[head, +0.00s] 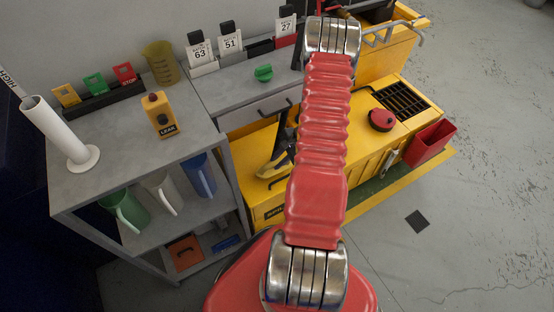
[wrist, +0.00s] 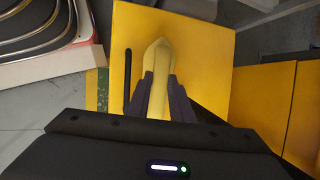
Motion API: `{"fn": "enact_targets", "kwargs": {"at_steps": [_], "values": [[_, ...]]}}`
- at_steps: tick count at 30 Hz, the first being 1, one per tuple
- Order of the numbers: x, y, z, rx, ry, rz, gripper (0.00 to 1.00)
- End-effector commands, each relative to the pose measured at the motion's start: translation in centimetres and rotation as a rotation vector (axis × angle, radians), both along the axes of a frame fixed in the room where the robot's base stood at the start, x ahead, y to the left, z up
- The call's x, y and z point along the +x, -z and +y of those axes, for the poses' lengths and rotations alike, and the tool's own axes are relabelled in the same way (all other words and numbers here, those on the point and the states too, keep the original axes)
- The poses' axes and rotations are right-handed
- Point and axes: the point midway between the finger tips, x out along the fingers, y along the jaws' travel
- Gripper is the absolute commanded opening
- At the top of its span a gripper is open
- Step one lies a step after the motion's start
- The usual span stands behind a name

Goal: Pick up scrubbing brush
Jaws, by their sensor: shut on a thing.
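The yellow thing in my jaws, which I take to be the scrubbing brush (wrist: 157,56), has a rounded far end and shows between the dark fingers of my gripper (wrist: 160,80) in the wrist view. The fingers press on it from both sides, and its near end is hidden by them. In the head view the yellow brush (head: 272,167) shows in front of the yellow cabinet, left of my red arm. My arm hides most of my gripper there. I cannot tell whether the brush touches the cabinet.
The yellow cabinet (head: 262,206) has a black bar handle (wrist: 127,80) close beside the brush. A red round item (head: 381,120) and a black grate (head: 402,99) are on its top. A grey shelf (head: 105,175) with jugs stands at left. Open floor lies at right.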

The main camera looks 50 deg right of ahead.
Motion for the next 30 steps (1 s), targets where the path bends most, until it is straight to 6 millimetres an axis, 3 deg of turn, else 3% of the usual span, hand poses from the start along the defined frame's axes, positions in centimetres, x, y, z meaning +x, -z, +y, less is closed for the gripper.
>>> {"fn": "enact_targets", "kwargs": {"at_steps": [18, 30], "values": [[-1.7, 0.3, 0.5, -0.055, 0.003, -0.165, 0.0], [-3.1, -5.0, 0.8, -0.059, 0.002, -0.169, 0.0]]}}
